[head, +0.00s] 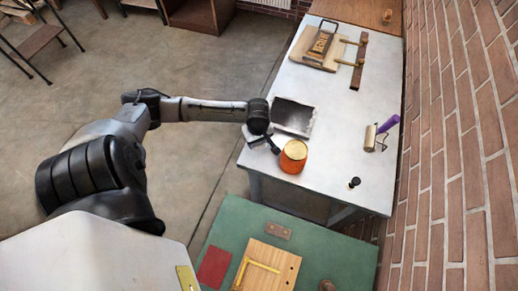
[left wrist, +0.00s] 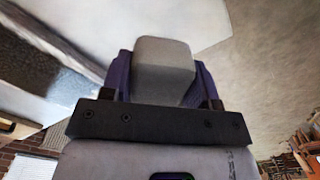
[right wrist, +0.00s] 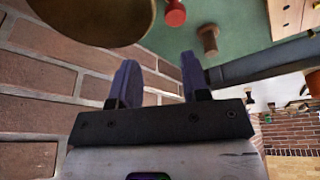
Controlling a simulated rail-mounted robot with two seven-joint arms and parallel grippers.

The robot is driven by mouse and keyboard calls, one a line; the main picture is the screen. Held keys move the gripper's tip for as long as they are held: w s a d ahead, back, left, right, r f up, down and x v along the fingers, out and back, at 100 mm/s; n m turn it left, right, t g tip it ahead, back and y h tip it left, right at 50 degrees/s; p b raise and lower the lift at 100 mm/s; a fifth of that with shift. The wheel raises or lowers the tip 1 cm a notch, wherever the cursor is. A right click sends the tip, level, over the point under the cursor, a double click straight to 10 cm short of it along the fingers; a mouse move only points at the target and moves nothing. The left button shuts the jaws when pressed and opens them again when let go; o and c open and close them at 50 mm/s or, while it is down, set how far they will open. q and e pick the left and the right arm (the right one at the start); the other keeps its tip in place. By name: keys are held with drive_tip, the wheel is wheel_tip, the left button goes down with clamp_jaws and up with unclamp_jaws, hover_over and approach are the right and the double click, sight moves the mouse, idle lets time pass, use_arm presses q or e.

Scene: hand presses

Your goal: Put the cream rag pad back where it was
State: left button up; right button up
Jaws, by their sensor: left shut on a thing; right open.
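The cream rag pad (left wrist: 163,68) shows in the left wrist view as a pale, blunt block between the purple fingers. My left gripper (left wrist: 163,88) is shut on it. In the head view my left gripper (head: 272,147) is over the near left edge of the white table (head: 335,165), between the dark ink slab (head: 293,114) and the orange tin (head: 293,158). I cannot make out the pad there. My right gripper (right wrist: 158,80) is open with nothing between its fingers in the right wrist view; it is not visible in the head view.
A roller with a purple handle (head: 384,130) and a small black knob (head: 354,183) are right on the white table. A wooden press board (head: 320,50) lies at its far end. The green table (head: 330,248) holds a red pad (head: 214,267) and wooden board (head: 285,259).

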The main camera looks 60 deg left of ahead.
sight(259, 153)
use_arm(q)
drive_tip(key=shift+d+f, duration=0.4)
drive_tip(key=shift+d, duration=0.2)
wheel_tip(259, 153, down, 4)
drive_tip(key=shift+r+b, duration=0.25)
drive_tip(key=shift+b, duration=0.15)
drive_tip(key=shift+f, duration=0.2)
drive_tip(key=o, duration=0.8)
drive_tip(key=shift+f, duration=0.1)
